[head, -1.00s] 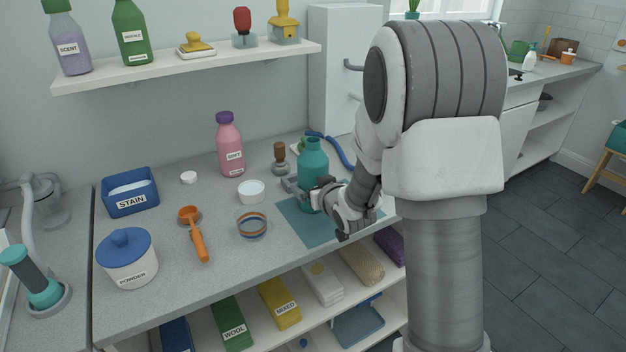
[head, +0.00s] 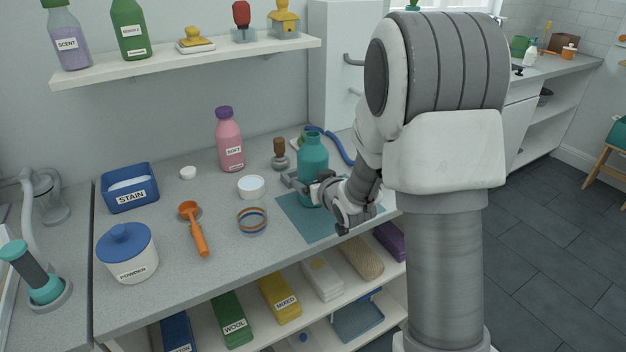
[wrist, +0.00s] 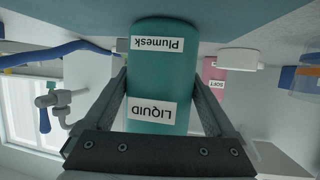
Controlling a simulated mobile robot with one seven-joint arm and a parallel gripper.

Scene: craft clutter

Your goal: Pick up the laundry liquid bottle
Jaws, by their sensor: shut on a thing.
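The teal laundry liquid bottle (head: 313,158) stands upright on the teal mat (head: 318,226) near the counter's right end. In the wrist view, which is upside down, the bottle (wrist: 162,75) carries white labels reading LIQUID and Plumesk. My gripper (head: 308,186) is shut around the bottle's lower body, one finger on each side. The gripper (wrist: 160,88) shows both fingers against its sides in the wrist view. The bottle's base is partly hidden by my gripper, and I see no clear gap between it and the mat.
A shelf (head: 190,64) hangs above. Striped rings (head: 252,221) lie on the counter.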

